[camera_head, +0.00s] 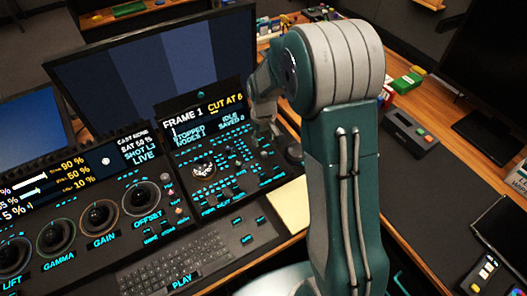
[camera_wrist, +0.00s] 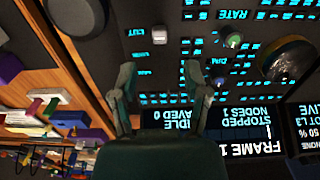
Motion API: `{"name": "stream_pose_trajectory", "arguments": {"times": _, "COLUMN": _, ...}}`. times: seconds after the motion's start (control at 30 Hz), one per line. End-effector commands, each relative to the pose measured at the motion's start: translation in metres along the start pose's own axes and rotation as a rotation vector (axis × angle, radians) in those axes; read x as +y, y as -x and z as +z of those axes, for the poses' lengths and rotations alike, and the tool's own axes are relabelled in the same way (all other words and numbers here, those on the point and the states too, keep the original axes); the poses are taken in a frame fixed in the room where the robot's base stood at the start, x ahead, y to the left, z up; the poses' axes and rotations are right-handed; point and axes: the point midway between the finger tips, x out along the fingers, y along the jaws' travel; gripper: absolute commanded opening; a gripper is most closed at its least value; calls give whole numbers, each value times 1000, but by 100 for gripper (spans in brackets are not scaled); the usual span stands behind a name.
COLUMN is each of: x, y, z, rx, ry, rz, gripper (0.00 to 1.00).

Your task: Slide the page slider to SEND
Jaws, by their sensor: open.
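The control panel (camera_head: 228,208) carries many small keys and cyan labels under a small display (camera_head: 205,118). I cannot pick out the page slider or a SEND label in either view. My gripper is over the right part of the panel, partly hidden by my arm in the head view. In the wrist view my gripper (camera_wrist: 163,92) is open, with its two fingers apart and nothing between them. A pale key (camera_wrist: 159,34) by the label CUT lies beyond the fingertips.
A greenish knob (camera_wrist: 232,40) and a large black dial (camera_wrist: 288,62) stand on the panel. Trackballs (camera_head: 99,215) and a keyboard (camera_head: 175,262) are to the left. A large monitor (camera_head: 150,65) stands behind. The wooden desk (camera_wrist: 40,82) holds coloured items beside the panel.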

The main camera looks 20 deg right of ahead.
Motion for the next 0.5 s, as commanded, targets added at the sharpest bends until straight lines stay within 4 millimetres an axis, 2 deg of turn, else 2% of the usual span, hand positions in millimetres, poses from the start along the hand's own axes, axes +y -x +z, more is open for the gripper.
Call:
{"name": "stream_pose_trajectory", "arguments": {"times": 0.03, "x": 0, "y": -11, "z": 1, "rx": -5, "ry": 0, "rz": -1, "gripper": 60}}
{"name": "stream_pose_trajectory", "arguments": {"times": 0.2, "x": 0, "y": -42, "z": 1, "rx": -5, "ry": 0, "rz": -1, "gripper": 60}}
{"name": "stream_pose_trajectory", "arguments": {"times": 0.33, "x": 0, "y": -58, "z": 1, "rx": -2, "ry": -1, "rz": -1, "gripper": 60}}
{"name": "stream_pose_trajectory", "arguments": {"times": 0.5, "x": 0, "y": -68, "z": 1, "rx": -1, "ry": -1, "rz": 0, "gripper": 60}}
